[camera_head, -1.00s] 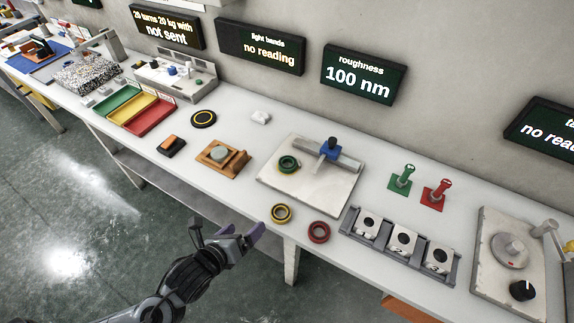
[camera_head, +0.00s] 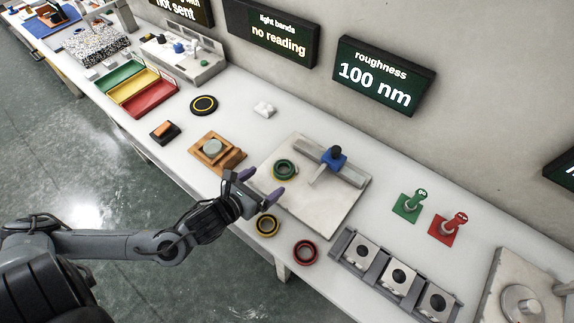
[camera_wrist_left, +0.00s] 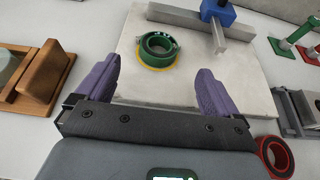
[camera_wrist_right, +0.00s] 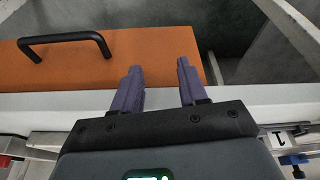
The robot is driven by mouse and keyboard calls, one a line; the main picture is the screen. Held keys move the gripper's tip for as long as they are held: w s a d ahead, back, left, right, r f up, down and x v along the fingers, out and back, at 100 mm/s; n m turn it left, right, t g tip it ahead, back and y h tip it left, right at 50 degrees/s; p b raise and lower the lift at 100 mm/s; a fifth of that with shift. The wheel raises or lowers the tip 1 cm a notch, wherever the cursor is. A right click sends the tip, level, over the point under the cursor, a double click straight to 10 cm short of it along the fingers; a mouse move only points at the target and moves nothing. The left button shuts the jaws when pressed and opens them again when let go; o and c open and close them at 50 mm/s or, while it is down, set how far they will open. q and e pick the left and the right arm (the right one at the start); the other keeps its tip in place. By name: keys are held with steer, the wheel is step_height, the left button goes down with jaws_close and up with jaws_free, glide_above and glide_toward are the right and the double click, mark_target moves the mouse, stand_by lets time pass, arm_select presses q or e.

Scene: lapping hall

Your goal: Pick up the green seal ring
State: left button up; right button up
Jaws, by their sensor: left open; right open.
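The green seal ring (camera_head: 285,169) lies on the pale plate (camera_head: 312,217), near the blue-topped stand (camera_head: 334,157). In the left wrist view the green ring (camera_wrist_left: 158,48) sits on a yellow circle, ahead of and between the fingers. My left gripper (camera_head: 262,188) is open and empty, at the plate's near left edge, short of the ring. It also shows in the left wrist view (camera_wrist_left: 155,85). My right gripper (camera_wrist_right: 160,85) is open and empty, facing an orange panel with a black handle; it is not seen in the head view.
A yellow ring (camera_head: 267,225) and a red ring (camera_head: 305,252) lie on the bench in front of the plate. A wooden fixture (camera_head: 236,160) stands left of it. A row of grey blocks (camera_head: 397,277) and green and red gauges (camera_head: 410,206) are to the right.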

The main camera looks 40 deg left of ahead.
mark_target(288, 164)
arm_select(q)
steer(key=shift+x, duration=0.95)
steer(key=shift+b+x, duration=0.75)
steer(key=shift+x, duration=2.45)
steer(key=shift+a+r, duration=0.1)
steer(key=shift+r, duration=0.05)
steer(key=shift+c, duration=0.2)
steer(key=c, duration=1.2)
steer(key=shift+r, duration=0.1)
steer(key=shift+r, duration=0.1)
